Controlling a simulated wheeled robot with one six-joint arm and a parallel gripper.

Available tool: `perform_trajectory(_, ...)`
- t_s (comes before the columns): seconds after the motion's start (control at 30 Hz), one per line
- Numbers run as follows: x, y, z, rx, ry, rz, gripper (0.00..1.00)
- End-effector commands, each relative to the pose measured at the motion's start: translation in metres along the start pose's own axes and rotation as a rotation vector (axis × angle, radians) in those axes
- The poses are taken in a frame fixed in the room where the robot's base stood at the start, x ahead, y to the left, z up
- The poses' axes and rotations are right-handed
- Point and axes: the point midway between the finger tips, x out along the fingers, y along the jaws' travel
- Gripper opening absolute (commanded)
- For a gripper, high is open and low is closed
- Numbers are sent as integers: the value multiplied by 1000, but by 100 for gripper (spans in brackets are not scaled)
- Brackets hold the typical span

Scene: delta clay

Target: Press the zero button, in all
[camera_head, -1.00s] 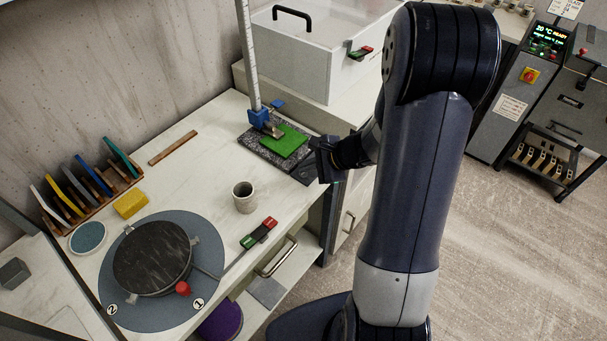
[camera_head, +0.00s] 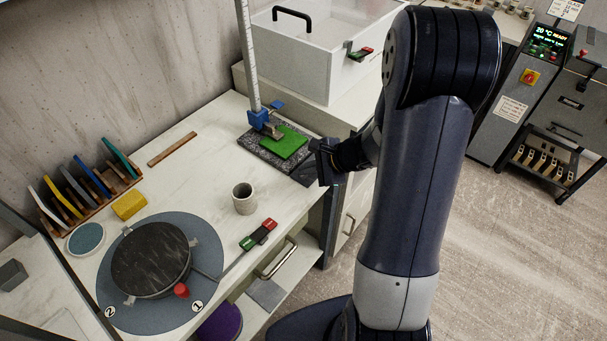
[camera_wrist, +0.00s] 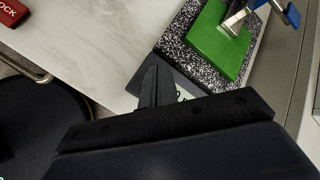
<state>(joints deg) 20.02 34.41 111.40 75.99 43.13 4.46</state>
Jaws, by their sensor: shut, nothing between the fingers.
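A height gauge with a blue clamp (camera_head: 259,119) and an upright scale stands on a speckled granite plate (camera_head: 249,148), with a green slab (camera_head: 284,142) on it. In the wrist view the green slab (camera_wrist: 217,44) and granite plate (camera_wrist: 191,60) show at upper right. A dark flat unit (camera_head: 304,172) adjoins the plate's near corner. In the wrist view a pale marked patch (camera_wrist: 184,93) shows there, partly behind my fingers. I cannot make out a zero button. My gripper (camera_wrist: 153,82) is shut and empty, over or beside this unit; contact cannot be told.
A grey cup (camera_head: 244,198) and a red-green switch (camera_head: 259,235) stand on the worktop. A turntable (camera_head: 150,260) is at lower left, with a tool rack (camera_head: 88,187) behind it. A clear-lidded box (camera_head: 318,60) stands behind the gauge.

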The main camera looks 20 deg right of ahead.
Motion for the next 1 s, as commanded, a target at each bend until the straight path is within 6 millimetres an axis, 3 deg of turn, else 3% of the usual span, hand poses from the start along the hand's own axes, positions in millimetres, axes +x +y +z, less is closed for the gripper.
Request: perform_trajectory(1.0,-10,-7,7,0,0,0,0)
